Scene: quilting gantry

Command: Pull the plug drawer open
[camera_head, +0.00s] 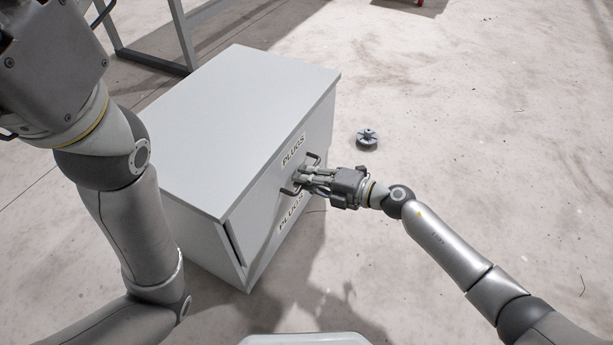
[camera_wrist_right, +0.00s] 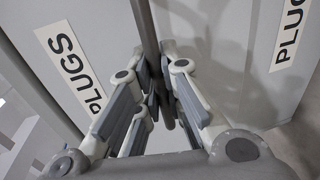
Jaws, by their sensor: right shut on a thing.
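The plug drawer is in a pale grey cabinet (camera_head: 240,110). Its front carries an upper label "PLUGS" (camera_head: 293,150) and a lower one (camera_head: 291,211). A dark bar handle (camera_head: 313,157) stands out between the labels. My right gripper (camera_head: 308,178) is shut on this handle. A dark gap (camera_head: 234,241) shows along the front's left edge. My left gripper (camera_head: 50,60) is at the top left, away from the cabinet, with its fingertips outside the frame.
A round grey part (camera_head: 367,138) lies on the concrete floor right of the cabinet. A grey metal frame (camera_head: 185,40) stands behind the cabinet. The floor in front and to the right is mostly clear.

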